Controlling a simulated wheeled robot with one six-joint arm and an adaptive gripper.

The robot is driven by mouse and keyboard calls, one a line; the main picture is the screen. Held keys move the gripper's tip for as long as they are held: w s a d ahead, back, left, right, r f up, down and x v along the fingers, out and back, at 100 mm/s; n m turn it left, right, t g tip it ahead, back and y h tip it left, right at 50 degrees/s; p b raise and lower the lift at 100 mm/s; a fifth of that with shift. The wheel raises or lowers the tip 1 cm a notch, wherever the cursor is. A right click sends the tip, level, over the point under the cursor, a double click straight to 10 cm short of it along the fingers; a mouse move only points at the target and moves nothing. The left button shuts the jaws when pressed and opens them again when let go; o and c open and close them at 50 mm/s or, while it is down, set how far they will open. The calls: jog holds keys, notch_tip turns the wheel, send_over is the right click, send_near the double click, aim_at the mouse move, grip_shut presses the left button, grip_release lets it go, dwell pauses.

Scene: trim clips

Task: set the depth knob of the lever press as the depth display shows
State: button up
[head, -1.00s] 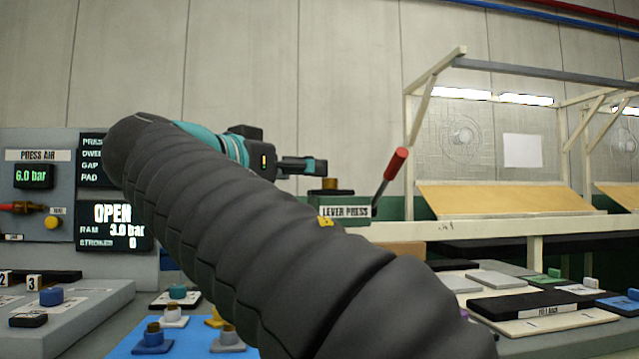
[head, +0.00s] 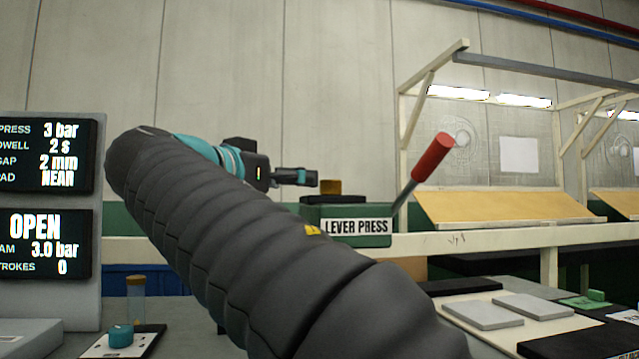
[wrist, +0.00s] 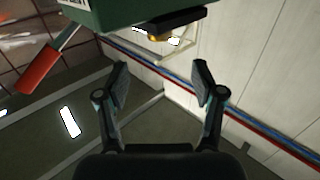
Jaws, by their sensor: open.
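The lever press (head: 347,240) is a green box with a "LEVER PRESS" label and a red-handled lever (head: 432,158) at its right. A brass-coloured block or knob (head: 331,187) sits on its top. The display panel (head: 46,155) at left reads 3 bar, 2 s, GAP 2 mm, PAD NEAR, and below OPEN. A teal knob (head: 120,336) stands on a white plate at lower left; I cannot tell which knob sets depth. My gripper (head: 305,178) is beside the brass-coloured part. In the wrist view its open, empty jaws (wrist: 160,80) are apart from the green press (wrist: 130,12).
A clear cylinder with an orange-brown top (head: 136,298) stands behind the teal knob. Grey pads (head: 482,315) lie on a pale board at right, near a dark slab (head: 575,340). Wooden-framed benches (head: 510,206) stand behind. My arm hides much of the centre.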

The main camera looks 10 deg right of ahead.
aim_at(324, 183)
jog(key=p+x, duration=0.1)
jog(key=x, duration=1)
jog(key=shift+d+f, duration=0.1)
jog(key=shift+d, duration=0.05)
jog(key=shift+c, duration=0.3)
jog(key=shift+p, duration=0.3)
jog(key=c, duration=1.1)
